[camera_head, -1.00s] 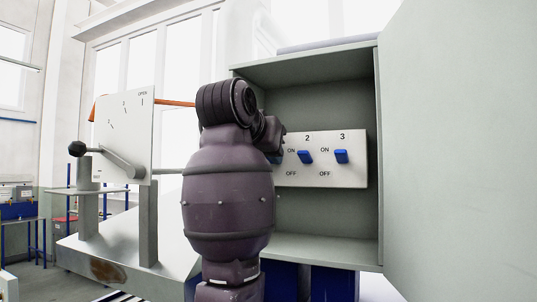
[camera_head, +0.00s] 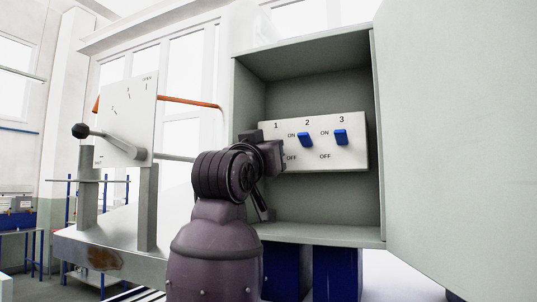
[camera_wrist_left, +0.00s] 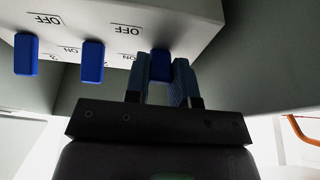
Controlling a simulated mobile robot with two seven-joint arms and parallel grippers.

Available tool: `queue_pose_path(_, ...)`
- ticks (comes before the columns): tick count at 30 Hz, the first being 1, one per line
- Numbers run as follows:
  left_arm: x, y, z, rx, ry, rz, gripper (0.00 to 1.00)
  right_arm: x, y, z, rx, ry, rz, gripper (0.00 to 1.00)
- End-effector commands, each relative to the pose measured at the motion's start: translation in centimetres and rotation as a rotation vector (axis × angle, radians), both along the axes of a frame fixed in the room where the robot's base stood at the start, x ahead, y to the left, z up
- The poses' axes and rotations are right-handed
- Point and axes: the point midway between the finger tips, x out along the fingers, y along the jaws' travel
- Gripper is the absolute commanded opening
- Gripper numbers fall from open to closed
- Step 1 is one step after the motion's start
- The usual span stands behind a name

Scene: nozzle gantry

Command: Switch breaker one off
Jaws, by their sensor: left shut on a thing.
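The white breaker panel (camera_head: 350,160) sits inside the open grey-green cabinet, with switches numbered 1, 2 and 3, ON above and OFF below. Blue levers two (camera_head: 305,139) and three (camera_head: 341,136) are at ON. Breaker one's lever is hidden behind my left gripper (camera_head: 272,152) in the head view. In the left wrist view, where the labels appear upside down, breaker one's blue lever (camera_wrist_left: 160,63) is between the fingers of my left gripper (camera_wrist_left: 163,80), which is shut on it. I cannot tell its exact position. My right gripper is not in view.
The cabinet door (camera_head: 460,130) stands open at the right. The cabinet's side wall (camera_head: 246,110) and floor edge (camera_head: 325,235) lie close around my left wrist. A white plate with a black-knobbed lever (camera_head: 105,137) stands at the left.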

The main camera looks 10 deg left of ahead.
Motion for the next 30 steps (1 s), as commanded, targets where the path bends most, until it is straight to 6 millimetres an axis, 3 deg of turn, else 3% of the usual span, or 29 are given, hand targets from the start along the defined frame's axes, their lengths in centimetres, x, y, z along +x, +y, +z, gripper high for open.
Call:
queue_pose_path(10, 0.2, 0.0, -0.5, -0.026, -0.136, 0.001, 0.00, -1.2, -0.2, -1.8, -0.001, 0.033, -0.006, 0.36)
queue_pose_path(26, 0.2, 0.0, -0.5, -0.032, -0.163, 0.001, 0.00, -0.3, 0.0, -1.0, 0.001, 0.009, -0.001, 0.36)
queue_pose_path(27, 0.2, 0.0, -0.5, -0.032, -0.163, 0.001, 0.25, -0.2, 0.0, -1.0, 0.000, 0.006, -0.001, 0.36)
queue_pose_path(30, 0.2, 0.0, -0.5, -0.032, -0.162, 0.001, 0.40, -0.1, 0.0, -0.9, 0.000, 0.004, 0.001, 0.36)
